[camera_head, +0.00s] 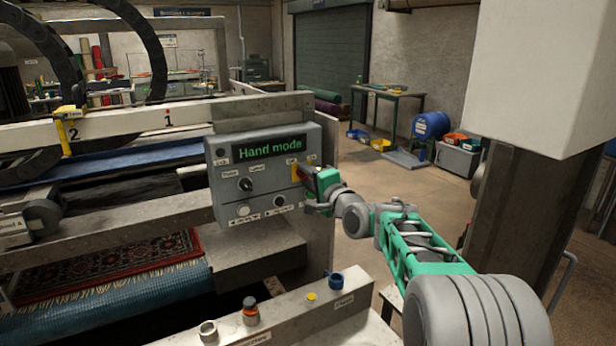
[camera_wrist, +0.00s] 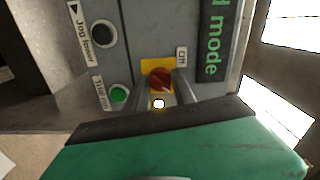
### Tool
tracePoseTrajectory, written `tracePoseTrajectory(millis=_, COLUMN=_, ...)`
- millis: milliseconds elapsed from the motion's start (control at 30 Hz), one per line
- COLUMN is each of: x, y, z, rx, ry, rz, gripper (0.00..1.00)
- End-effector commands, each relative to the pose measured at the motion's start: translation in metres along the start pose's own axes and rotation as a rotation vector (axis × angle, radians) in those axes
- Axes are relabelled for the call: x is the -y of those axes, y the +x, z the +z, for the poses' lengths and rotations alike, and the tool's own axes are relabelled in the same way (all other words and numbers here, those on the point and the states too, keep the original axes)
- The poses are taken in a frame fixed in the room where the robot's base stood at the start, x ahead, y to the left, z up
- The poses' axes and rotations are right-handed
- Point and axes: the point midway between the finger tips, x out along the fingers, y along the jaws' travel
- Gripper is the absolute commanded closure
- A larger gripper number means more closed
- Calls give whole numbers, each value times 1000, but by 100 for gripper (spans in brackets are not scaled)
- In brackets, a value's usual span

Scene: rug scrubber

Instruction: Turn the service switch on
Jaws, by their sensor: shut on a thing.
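The grey control panel (camera_head: 228,205) stands upright at the machine's front corner, and its green display (camera_head: 268,145) reads "Hand mode". A red rotary switch knob (camera_wrist: 159,78) sits on a yellow plate (camera_wrist: 150,66) in the wrist view, with an "Off" label beside it. The yellow plate also shows at the panel's right side in the head view (camera_head: 295,173), where my gripper hides the knob. My gripper (camera_head: 308,178) reaches the panel from the right. Its two fingers lie on either side of the knob in the wrist view (camera_wrist: 162,86), shut on it.
A green button (camera_wrist: 118,93) and a black jog button (camera_wrist: 104,34) lie near the knob in the wrist view. A patterned rug (camera_head: 110,270) lies in the machine at left.

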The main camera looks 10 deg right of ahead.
Motion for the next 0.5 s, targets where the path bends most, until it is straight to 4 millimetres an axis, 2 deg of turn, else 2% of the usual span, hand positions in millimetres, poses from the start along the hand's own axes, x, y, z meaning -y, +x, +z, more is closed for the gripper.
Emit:
tracePoseTrajectory(millis=267, x=0, y=0, z=0, rx=0, ry=2, rz=0, gripper=100)
tracePoseTrajectory(millis=300, x=0, y=0, z=0, rx=0, ry=1, rz=0, gripper=65)
tracePoseTrajectory(millis=500, x=0, y=0, z=0, rx=0, ry=1, rz=0, gripper=49)
